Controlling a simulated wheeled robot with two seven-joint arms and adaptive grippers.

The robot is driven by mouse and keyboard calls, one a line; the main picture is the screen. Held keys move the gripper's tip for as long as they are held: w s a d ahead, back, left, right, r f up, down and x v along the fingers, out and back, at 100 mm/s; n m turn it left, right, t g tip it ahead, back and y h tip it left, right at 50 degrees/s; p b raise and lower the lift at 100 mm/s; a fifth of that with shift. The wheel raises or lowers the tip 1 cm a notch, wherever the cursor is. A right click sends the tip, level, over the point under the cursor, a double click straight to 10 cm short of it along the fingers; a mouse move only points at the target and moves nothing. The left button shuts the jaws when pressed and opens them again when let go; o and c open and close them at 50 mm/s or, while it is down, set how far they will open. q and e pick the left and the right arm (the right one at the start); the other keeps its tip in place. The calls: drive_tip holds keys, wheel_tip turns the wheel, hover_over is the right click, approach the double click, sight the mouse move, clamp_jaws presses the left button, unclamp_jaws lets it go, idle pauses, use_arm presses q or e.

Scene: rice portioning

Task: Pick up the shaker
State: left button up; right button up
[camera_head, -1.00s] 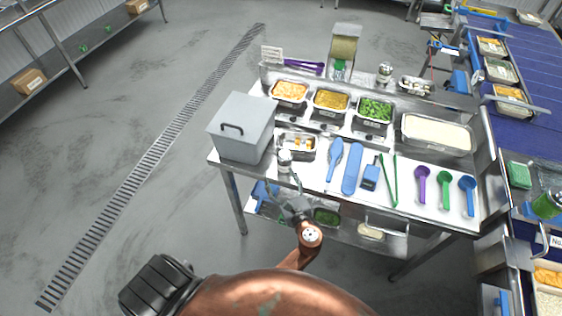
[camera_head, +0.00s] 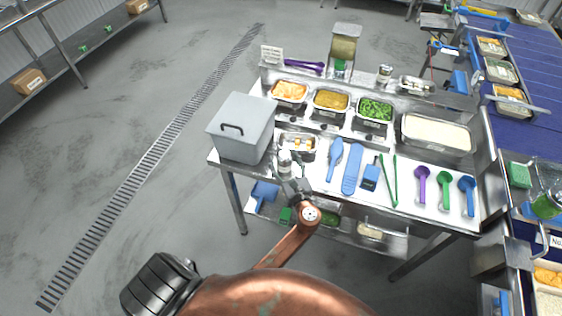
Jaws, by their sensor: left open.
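A small shaker with a silver top and pale body (camera_head: 284,157) stands upright near the left front of the steel table, beside the grey lidded box. A second silver-topped shaker (camera_head: 385,73) stands on the back shelf. My left gripper (camera_head: 288,178) is open at the table's front edge, just in front of the nearer shaker. Its fingers overlap the shaker's lower part in the picture; I cannot tell whether they touch it. My right gripper is not in view.
The grey box (camera_head: 241,127) stands close on the left. A small tray of food (camera_head: 298,142) is just behind the shaker. Food pans line the back.

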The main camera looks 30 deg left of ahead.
use_arm(q)
drive_tip(key=shift+d, duration=0.1)
drive_tip(key=shift+c, duration=0.7)
drive_tip(key=c, duration=1.2)
